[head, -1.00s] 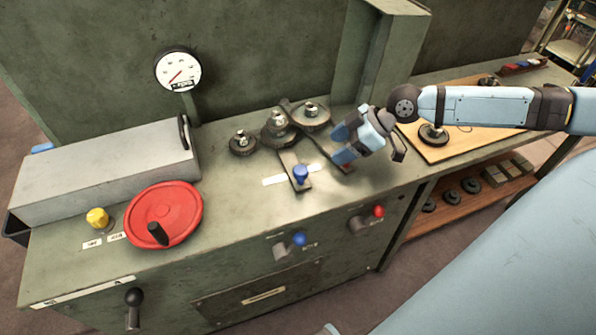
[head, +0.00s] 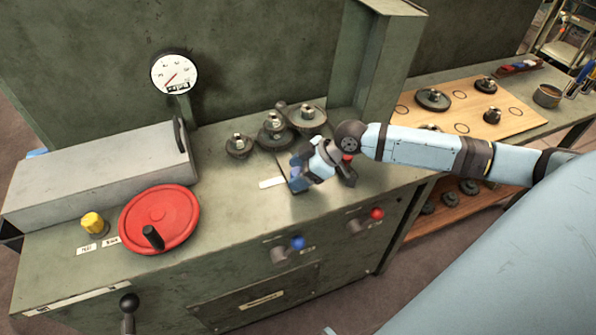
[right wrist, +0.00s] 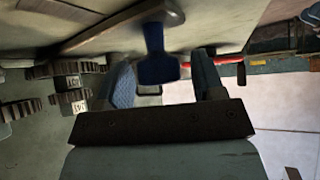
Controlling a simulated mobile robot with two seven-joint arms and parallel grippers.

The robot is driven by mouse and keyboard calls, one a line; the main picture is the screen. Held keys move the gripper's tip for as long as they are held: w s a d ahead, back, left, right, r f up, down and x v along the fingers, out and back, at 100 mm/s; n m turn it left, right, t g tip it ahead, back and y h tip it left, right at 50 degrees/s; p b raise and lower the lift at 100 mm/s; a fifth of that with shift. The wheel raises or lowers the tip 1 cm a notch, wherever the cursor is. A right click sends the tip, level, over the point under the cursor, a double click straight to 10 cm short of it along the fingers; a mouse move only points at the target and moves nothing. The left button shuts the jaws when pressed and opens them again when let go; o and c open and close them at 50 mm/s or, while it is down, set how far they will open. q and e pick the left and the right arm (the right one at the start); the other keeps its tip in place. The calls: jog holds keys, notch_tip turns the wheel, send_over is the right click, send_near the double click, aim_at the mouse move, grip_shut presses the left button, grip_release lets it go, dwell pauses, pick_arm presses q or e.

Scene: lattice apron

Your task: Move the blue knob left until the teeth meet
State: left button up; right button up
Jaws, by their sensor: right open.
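The blue knob (right wrist: 154,62) shows in the right wrist view, on the end of a flat lever arm (right wrist: 115,30). It stands between the two fingers of my right gripper (head: 298,175), which are open on either side of it. I cannot tell whether either finger touches it. In the head view the gripper mostly hides the knob and lever. Toothed gears stand behind and left of the gripper: a left one (head: 238,148), a middle one (head: 272,137) and a right one (head: 307,119). Whether their teeth mesh is too small to tell. My left gripper is not in view.
A red knob (head: 347,159) sits just right of the gripper. Another blue knob (head: 298,243) and red knob (head: 377,213) are on the cabinet front. A red handwheel (head: 160,210), yellow knob (head: 93,223) and grey box (head: 100,170) stand left. A pale strip (head: 271,183) lies beside the gripper.

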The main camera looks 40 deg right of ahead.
grip_shut()
jog(key=shift+w+a+r+p, duration=0.15)
jog(key=shift+a+r+p, duration=0.1)
jog(key=shift+a+p, duration=0.55)
jog(key=shift+w+a+f, duration=0.1)
jog(key=shift+a+f, duration=0.05)
jog(key=shift+a, duration=0.1)
jog(key=shift+f, duration=0.1)
grip_release()
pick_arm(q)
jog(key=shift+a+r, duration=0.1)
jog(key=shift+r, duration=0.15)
